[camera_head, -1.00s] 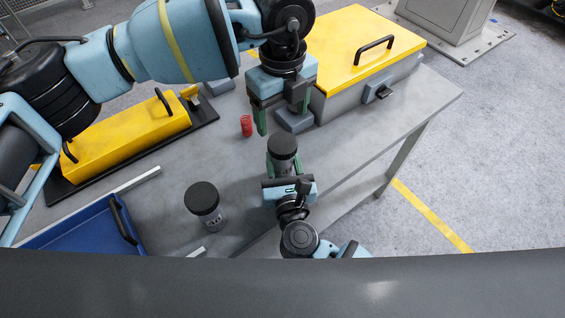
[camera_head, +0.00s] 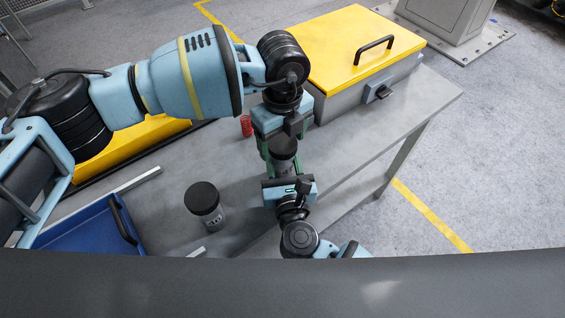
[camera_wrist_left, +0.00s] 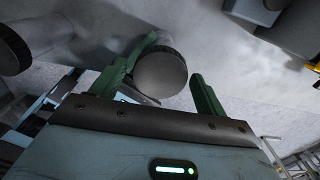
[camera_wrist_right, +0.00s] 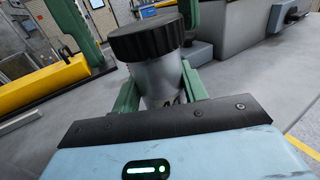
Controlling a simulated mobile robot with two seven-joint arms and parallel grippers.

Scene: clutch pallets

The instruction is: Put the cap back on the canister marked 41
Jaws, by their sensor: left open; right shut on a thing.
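A canister with a grey body (camera_wrist_right: 158,82) and a black ribbed cap (camera_wrist_right: 147,38) is upright in my right gripper (camera_wrist_right: 158,92), whose green fingers are shut on the body. The cap sits on its top; any marking on this canister is unreadable. My left gripper (camera_head: 280,141) is open above it, its green fingers on either side of the cap. The left wrist view shows the cap (camera_wrist_left: 160,74) between those fingers, apparently not gripped. A second black-capped canister (camera_head: 204,203) stands upright on the table to the left; its label is too small to read.
A blue tray (camera_head: 82,228) lies at the table's left. A yellow-lidded box (camera_head: 335,55) with a black handle stands at the back right. A small red coil (camera_head: 246,126) stands behind the held canister. A yellow block (camera_head: 130,142) is partly behind my left arm.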

